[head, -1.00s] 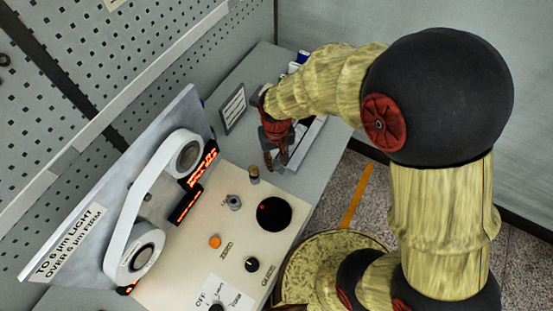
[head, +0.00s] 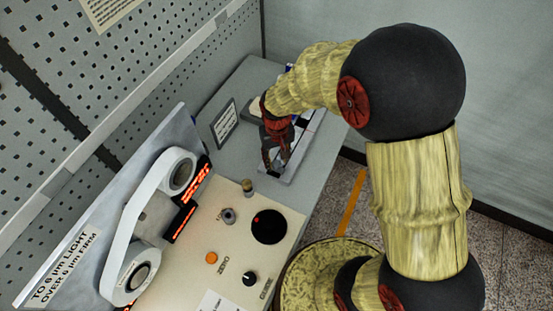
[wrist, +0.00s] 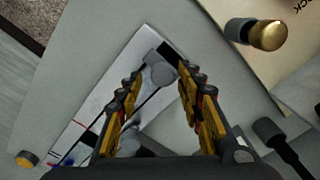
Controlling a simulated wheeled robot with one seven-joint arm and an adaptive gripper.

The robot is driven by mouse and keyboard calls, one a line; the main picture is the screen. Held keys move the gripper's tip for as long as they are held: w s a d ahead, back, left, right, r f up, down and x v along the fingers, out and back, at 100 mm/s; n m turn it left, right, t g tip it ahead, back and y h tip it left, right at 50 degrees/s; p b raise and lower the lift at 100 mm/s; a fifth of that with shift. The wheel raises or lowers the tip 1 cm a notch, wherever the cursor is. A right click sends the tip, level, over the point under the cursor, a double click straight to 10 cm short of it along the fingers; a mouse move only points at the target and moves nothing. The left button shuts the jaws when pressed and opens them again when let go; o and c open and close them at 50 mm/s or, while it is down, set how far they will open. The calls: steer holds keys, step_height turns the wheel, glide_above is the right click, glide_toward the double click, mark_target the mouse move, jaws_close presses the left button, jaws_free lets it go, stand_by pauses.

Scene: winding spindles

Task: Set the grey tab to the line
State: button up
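A small grey rounded piece (wrist: 161,75), which looks like the grey tab, shows between my fingertips in the wrist view, beside a dark block on a white strip (wrist: 125,70). A thin dark line runs from near it toward the lower left. My gripper (wrist: 158,72) is open, with one finger on each side of the grey piece. I cannot tell whether the fingers touch it. In the head view my gripper (head: 274,163) points down over the white strip at the bench's far end, and hides the tab there.
A brass-topped post (wrist: 262,34) stands close right of my gripper in the wrist view. The control panel (head: 190,265) has a black dial (head: 269,227) and an orange button (head: 211,258). A small sign (head: 225,122) stands left of my gripper. White tape rolls (head: 178,170) stand at the left.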

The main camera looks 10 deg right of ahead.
steer(key=shift+o, duration=0.2)
step_height(320, 180, up, 12)
stand_by(0.6)
stand_by(0.4)
steer(key=s+d+r+t, duration=0.2)
steer(key=s+d+r, duration=0.2)
steer(key=s+r, duration=0.3)
steer(key=s+d+r+m+t+b, duration=0.1)
steer(key=s+d+r+t, duration=0.2)
steer(key=s+d+r, duration=0.2)
steer(key=s+r, duration=0.2)
steer(key=s, duration=0.2)
steer(key=shift+s+r+t, duration=0.3)
steer(key=shift+r, duration=0.05)
